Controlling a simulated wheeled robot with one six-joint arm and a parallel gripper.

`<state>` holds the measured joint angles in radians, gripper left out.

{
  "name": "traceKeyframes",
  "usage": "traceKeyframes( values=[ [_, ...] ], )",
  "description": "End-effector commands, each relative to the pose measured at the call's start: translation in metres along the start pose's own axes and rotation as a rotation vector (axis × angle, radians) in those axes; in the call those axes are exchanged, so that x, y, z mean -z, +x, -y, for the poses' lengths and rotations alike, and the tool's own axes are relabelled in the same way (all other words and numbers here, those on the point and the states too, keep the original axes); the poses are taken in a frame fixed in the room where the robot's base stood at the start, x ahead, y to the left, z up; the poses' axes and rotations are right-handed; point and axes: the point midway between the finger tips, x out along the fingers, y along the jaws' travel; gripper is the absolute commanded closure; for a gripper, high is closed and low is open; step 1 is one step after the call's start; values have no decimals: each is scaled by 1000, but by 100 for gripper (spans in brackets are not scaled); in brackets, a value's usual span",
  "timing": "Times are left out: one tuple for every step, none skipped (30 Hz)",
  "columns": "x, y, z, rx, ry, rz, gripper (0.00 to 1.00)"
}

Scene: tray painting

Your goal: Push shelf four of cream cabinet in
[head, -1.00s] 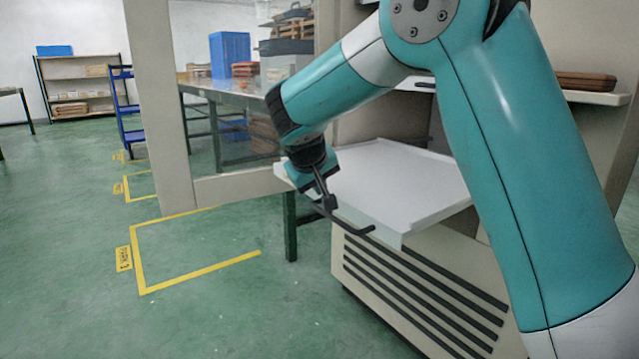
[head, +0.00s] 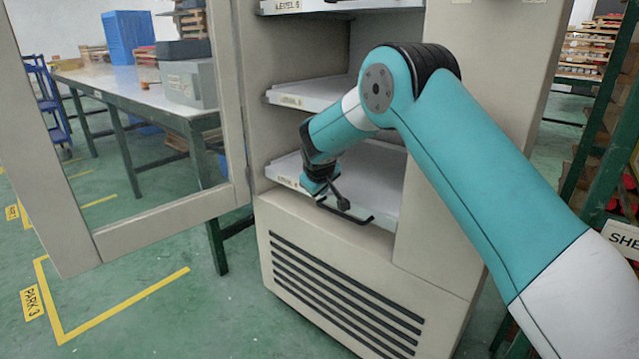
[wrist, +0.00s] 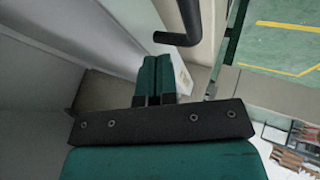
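The cream cabinet (head: 385,274) stands open in the middle of the head view. Its lowest visible pull-out shelf (head: 384,190) is white, with a small label on its front that is too blurred to read. This shelf sits mostly inside the cabinet, its front close to the opening. A black bar handle (head: 347,214) runs along the shelf front; a black bar also shows in the wrist view (wrist: 182,30). My gripper (head: 326,189) is at the shelf front beside the handle. In the wrist view its teal fingers (wrist: 156,72) are together with nothing seen between them; contact is unclear.
Two more shelves (head: 315,94) sit above, the top one cut by the frame. The cabinet's open glass-paned door (head: 165,222) swings out at left. A table with boxes (head: 150,92) stands behind it. A dark green rack (head: 602,105) is at right. Floor in front is clear.

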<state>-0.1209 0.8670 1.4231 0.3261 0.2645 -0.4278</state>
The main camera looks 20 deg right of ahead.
Motion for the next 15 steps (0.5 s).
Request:
traceKeyframes(
  values=[
    [1,3,-8,1,1,0,100],
    [1,5,-11,2,0,0,100],
    [1,7,-15,1,0,-1,100],
    [1,9,-18,1,0,-1,100],
    [1,10,-19,1,0,-1,100],
    [1,12,-21,2,-1,0,100],
    [1,13,-23,2,-1,-1,100],
    [1,14,-24,2,-1,-1,100],
    [1,14,-25,1,-1,-1,100],
    [1,15,-26,1,0,-2,100],
    [1,15,-26,1,0,-2,100],
    [0,16,-27,1,0,-2,100],
    [0,16,-28,0,0,-2,100],
    [0,16,-28,0,0,-2,100],
    [0,16,-28,-1,1,-2,100]
  ],
)
